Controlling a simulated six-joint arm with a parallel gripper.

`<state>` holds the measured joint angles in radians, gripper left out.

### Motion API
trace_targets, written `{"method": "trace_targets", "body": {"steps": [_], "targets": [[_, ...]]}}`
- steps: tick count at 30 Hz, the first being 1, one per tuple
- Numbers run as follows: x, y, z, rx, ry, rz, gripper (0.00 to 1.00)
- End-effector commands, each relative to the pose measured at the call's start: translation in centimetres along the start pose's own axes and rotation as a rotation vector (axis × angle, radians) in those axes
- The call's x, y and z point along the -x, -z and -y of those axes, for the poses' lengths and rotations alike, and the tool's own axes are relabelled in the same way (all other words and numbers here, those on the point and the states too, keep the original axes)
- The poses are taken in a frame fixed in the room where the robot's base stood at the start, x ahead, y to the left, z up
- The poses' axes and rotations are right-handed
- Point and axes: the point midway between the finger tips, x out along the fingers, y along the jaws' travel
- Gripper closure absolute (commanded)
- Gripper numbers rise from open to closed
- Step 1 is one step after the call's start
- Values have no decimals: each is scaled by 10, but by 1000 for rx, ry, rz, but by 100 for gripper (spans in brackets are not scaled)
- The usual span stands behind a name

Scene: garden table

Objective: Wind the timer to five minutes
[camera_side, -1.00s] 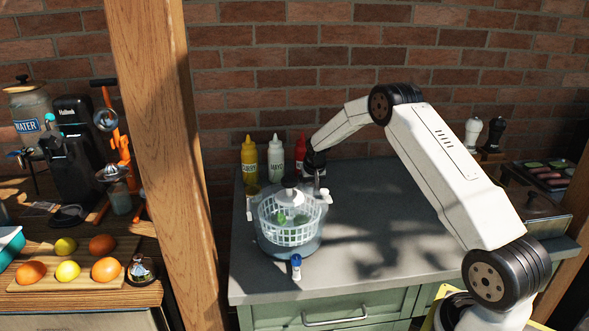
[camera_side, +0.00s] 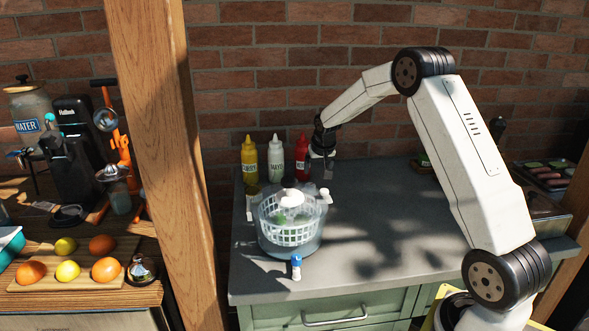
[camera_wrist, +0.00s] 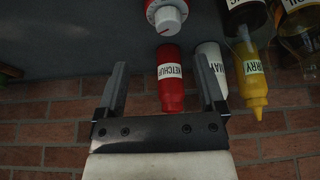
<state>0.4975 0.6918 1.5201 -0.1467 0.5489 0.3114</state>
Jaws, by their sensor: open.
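The timer (camera_wrist: 167,16) shows at the top edge of the wrist view, partly cut off. It has a white knob on a pale, marked dial with red around it. Its setting is too small to read. In the side view I cannot pick it out with certainty. My gripper (camera_wrist: 162,62) is open, its two dark fingers apart with nothing held between them. The timer lies beyond the fingertips, roughly in line with the gap.
The ketchup bottle (camera_side: 301,150), mayo bottle (camera_side: 276,158) and mustard-yellow bottle (camera_side: 249,160) stand along the brick wall. A salad spinner (camera_side: 290,235) stands in front of them, with a blue-and-white item (camera_side: 296,268) at its front. The counter (camera_side: 390,220) to the right is mostly clear.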

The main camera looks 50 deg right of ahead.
Motion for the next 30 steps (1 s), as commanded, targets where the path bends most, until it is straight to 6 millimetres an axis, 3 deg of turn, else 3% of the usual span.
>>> {"method": "trace_targets", "body": {"steps": [18, 30], "targets": [[54, -43, -16, 0, 0, -1, 12], [78, -66, -24, 0, 0, -1, 12]]}}
